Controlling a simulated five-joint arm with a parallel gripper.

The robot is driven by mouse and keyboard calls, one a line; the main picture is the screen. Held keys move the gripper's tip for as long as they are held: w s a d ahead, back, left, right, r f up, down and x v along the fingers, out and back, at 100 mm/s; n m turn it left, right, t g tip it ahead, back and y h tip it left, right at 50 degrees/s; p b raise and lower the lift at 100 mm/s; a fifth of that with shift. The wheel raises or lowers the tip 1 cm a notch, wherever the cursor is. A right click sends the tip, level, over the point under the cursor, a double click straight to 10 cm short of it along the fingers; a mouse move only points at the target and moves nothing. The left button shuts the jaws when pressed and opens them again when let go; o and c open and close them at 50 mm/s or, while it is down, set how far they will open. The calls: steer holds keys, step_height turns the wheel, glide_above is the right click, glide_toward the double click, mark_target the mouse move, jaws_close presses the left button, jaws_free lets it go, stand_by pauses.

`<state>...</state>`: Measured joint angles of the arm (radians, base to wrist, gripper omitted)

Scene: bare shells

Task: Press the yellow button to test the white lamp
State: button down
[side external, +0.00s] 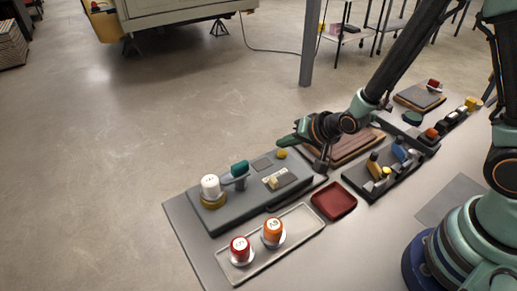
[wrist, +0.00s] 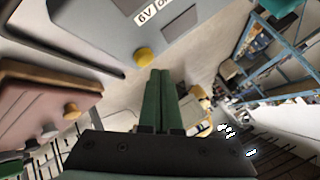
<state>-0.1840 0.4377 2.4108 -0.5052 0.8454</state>
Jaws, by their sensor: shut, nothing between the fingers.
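The grey test panel (side external: 235,205) lies at the front left of the table in the side view. The white lamp (side external: 210,186) stands upright on a yellow base at its left end. The yellow button (side external: 281,154) is near the panel's far right corner; it also shows in the wrist view (wrist: 144,55), just left of my fingertips. My gripper (side external: 281,141) is shut and empty, its green fingers pointing left, and looks just above the button in the side view. The fingers (wrist: 160,72) lie together in the wrist view. I see no clear contact with the button.
A teal knob (side external: 240,168) stands on the panel beside the lamp. In front are a pale tray (side external: 292,248) with a red lamp (side external: 240,248) and an orange lamp (side external: 273,231), and a dark red dish (side external: 334,201). A brown board (side external: 345,147) and a dark organiser (side external: 378,187) lie to the right.

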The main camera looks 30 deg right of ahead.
mark_target(285, 158)
steer(key=shift+f, duration=0.1)
steer(key=shift+d+f, duration=0.1)
steer(key=shift+f, duration=0.2)
steer(key=shift+f, duration=0.45)
stand_by(1.0)
steer(key=shift+r, duration=0.85)
steer(key=shift+r, duration=2.55)
